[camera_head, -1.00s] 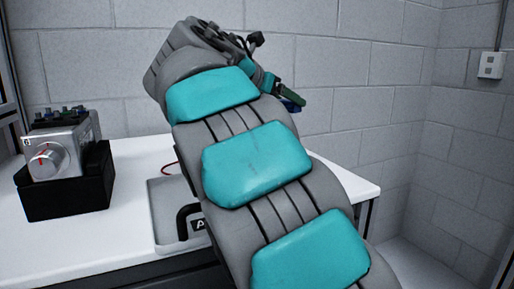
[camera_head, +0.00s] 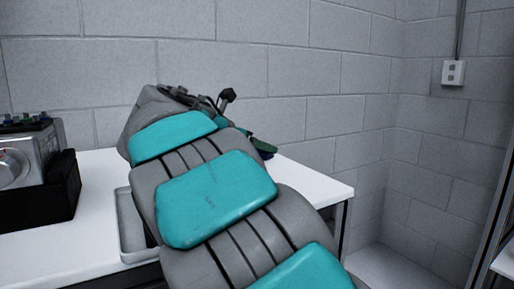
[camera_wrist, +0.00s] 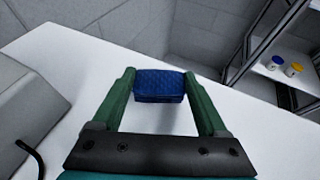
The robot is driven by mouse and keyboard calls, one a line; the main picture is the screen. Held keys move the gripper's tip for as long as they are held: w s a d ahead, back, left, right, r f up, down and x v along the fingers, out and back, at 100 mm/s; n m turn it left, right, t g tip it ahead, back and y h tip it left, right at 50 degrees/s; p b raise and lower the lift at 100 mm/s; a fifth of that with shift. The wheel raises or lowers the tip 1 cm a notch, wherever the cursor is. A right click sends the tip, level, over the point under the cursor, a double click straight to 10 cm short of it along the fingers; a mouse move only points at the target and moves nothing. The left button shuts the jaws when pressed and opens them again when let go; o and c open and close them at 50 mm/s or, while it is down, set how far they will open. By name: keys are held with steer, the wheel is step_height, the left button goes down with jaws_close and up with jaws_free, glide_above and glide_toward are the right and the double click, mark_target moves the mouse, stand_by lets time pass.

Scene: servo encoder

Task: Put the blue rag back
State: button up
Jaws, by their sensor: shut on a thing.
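The blue rag (camera_wrist: 160,85) is a small quilted dark blue block in the wrist view. My gripper (camera_wrist: 160,88) has its two green fingers on either side of the rag and is shut on it. The rag shows above the white table, near the table's far edge in that view. In the head view, my arm covers most of the middle. A small part of my gripper (camera_head: 262,148) shows past the arm, low over the table's right part, and the rag is mostly hidden there.
The white table (camera_head: 310,180) is bare at its right end. A grey device in a black holder (camera_head: 50,200) stands at the left, beside a light tray (camera_head: 128,235). The wrist view shows a shelf (camera_wrist: 268,80) with a blue-lidded jar (camera_wrist: 273,62) and a yellow-lidded jar (camera_wrist: 294,70).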

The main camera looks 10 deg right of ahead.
steer(key=o, duration=1.2)
steer(key=shift+a, duration=0.1)
steer(key=v, duration=1.2)
steer(key=shift+r+p, duration=0.2)
steer(key=shift+p, duration=0.2)
